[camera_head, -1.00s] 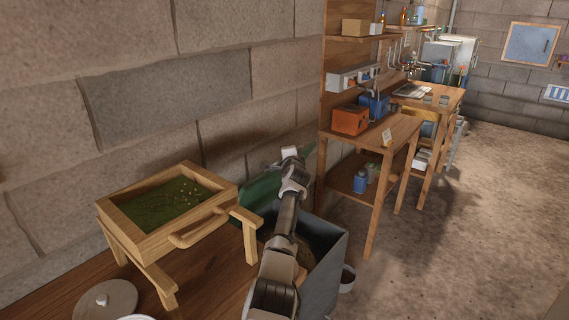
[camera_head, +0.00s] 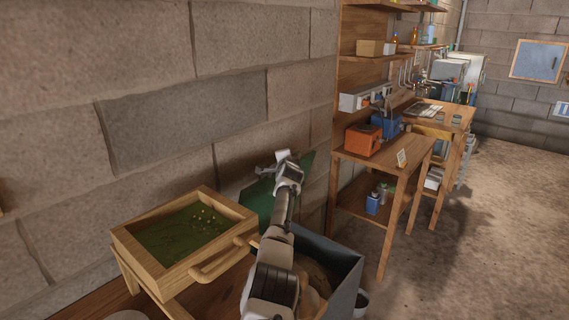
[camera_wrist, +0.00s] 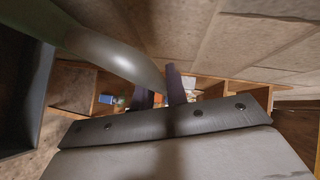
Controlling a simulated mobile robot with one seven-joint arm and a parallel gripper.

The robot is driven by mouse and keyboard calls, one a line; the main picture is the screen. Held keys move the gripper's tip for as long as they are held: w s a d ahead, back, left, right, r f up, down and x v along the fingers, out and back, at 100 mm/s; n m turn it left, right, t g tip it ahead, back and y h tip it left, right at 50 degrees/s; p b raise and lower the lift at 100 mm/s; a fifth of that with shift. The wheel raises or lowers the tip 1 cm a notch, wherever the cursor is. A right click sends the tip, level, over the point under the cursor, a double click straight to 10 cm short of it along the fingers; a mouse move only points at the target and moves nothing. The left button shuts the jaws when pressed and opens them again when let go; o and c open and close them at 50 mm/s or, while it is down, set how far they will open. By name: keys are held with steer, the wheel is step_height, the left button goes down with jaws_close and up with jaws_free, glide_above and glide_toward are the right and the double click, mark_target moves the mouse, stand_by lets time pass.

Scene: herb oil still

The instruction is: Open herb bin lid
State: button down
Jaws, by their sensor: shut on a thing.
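The herb bin (camera_head: 343,272) is a grey box at lower centre in the head view, its top open and brown contents (camera_head: 312,272) showing inside. Its green lid (camera_head: 258,199) stands raised and steeply tilted near the block wall, partly hidden by my arm. My gripper (camera_head: 272,160) is at the raised lid's upper part. In the wrist view, a grey curved handle (camera_wrist: 115,55) runs from the green lid (camera_wrist: 25,28) toward my gripper (camera_wrist: 162,90), which is shut on it. The exact finger contact is hard to see. The dark bin (camera_wrist: 22,95) shows at the left.
A wooden tray of green herbs (camera_head: 178,230) on a stand is left of the bin. Wooden shelving (camera_head: 390,150) with an orange box (camera_head: 363,140) stands beyond it. The block wall (camera_head: 190,105) is close behind the lid. The floor at right (camera_head: 480,240) is clear.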

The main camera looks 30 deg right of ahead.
steer(key=shift+d+r, duration=0.15)
steer(key=shift+r, duration=0.2)
steer(key=c, duration=1.4)
jaws_free()
steer(key=shift+f, duration=0.1)
steer(key=shift+s+a+p, duration=0.1)
steer(key=shift+a+p, duration=0.15)
steer(key=shift+p, duration=0.15)
